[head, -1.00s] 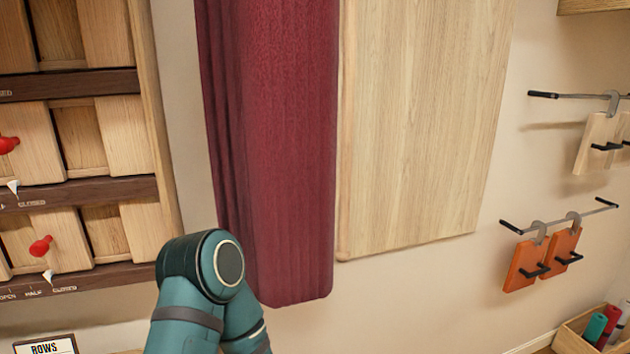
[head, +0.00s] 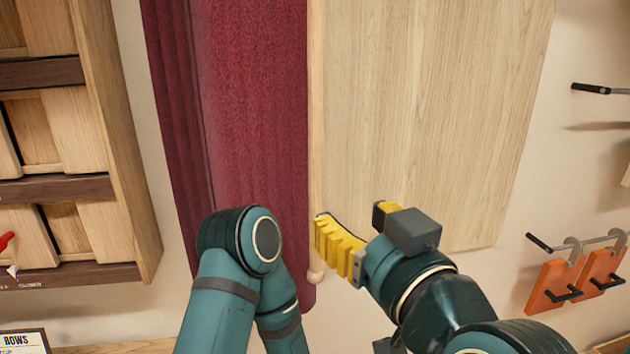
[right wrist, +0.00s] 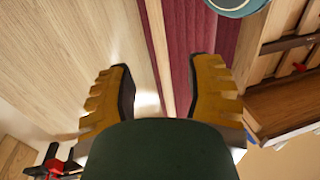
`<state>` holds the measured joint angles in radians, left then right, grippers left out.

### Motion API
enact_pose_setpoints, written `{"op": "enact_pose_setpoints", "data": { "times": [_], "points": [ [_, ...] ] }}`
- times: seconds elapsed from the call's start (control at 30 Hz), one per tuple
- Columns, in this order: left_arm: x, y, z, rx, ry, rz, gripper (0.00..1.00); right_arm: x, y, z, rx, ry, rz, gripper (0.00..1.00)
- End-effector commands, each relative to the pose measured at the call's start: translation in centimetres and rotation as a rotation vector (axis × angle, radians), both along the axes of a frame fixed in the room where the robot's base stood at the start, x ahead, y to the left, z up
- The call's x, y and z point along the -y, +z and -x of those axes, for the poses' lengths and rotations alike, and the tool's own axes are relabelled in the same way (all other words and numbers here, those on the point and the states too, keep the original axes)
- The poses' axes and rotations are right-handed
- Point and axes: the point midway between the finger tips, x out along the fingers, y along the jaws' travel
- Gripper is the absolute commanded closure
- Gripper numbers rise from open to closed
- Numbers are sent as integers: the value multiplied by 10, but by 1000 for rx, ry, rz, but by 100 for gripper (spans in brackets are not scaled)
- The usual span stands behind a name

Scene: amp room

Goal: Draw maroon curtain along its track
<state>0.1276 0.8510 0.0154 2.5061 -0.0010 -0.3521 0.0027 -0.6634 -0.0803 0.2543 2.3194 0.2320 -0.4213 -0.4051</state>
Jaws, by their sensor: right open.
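The maroon curtain (head: 255,110) hangs in folds at the middle left of the head view. A pale wooden rod (head: 316,120) with a rounded lower end runs down its right edge. My right gripper (head: 348,214) is open, its yellow fingers by the lower part of the rod. In the right wrist view, the rod (right wrist: 156,45) and the curtain (right wrist: 190,35) appear beyond and between the open fingers (right wrist: 163,64). I see no grip on either, and cannot tell whether a finger touches. My left gripper is out of view; a teal arm link of mine covers the curtain's lower part.
A pale wood panel (head: 430,110) stands right of the rod, behind my right gripper. A wooden cabinet (head: 125,150) with sliding doors is at left. Orange tags (head: 548,285) hang on a wall rail at lower right.

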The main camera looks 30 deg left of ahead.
Motion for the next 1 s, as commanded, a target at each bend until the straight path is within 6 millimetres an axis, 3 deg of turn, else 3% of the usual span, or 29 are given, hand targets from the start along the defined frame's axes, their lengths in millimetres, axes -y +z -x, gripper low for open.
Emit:
{"op": "enact_pose_setpoints", "data": {
  "times": [0.6,1.0],
  "points": [
    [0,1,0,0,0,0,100,-77,-2,-69,-3,0,2,48],
    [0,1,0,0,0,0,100,-95,-2,-85,-3,-2,2,48]
  ]
}}
